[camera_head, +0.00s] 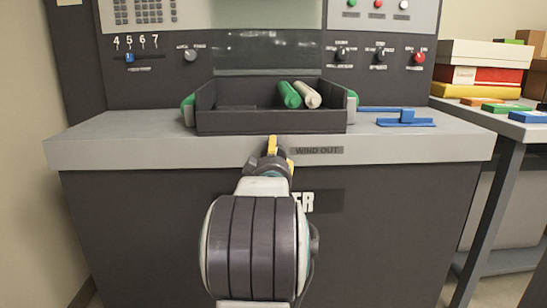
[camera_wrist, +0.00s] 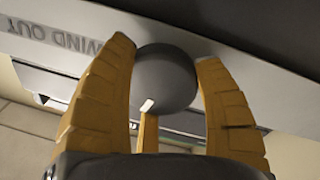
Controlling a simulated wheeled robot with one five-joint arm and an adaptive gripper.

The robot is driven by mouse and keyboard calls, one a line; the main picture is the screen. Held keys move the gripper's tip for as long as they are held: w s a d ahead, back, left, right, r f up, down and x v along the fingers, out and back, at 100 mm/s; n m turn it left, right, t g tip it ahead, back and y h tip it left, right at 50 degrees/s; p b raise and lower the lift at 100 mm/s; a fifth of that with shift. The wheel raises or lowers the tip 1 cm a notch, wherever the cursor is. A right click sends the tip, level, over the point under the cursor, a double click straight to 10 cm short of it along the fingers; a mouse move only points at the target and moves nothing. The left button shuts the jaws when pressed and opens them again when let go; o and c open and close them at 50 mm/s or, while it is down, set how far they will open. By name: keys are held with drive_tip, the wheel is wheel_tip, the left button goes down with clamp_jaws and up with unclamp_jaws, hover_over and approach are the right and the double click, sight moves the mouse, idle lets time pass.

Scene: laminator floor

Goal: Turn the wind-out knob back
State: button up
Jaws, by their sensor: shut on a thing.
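The wind-out knob (camera_wrist: 165,80) is a dark round knob with a short white mark near its edge. It is on the light front edge of the machine, beside the "WIND OUT" label (camera_head: 318,150), which appears upside down in the wrist view (camera_wrist: 60,38). My gripper (camera_wrist: 168,58) is shut on the knob, with one yellow finger on each side. In the head view my gripper (camera_head: 275,149) is against the front edge just left of the label, and the knob is hidden behind it.
A dark tray (camera_head: 270,122) holding a green and a cream roll stands on the counter above my gripper. A blue tool (camera_head: 406,119) lies right of it. Control knobs line the back panel. A side table with stacked boxes (camera_head: 485,75) stands at right.

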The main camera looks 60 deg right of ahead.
drive_tip(key=shift+w+r+n, duration=0.1)
drive_tip(key=shift+n, duration=0.6)
drive_tip(key=o, duration=1.2)
drive_tip(key=shift+a, duration=0.15)
drive_tip(key=v, duration=1.1)
drive_tip(key=shift+s+a, duration=0.2)
drive_tip(key=shift+a, duration=0.15)
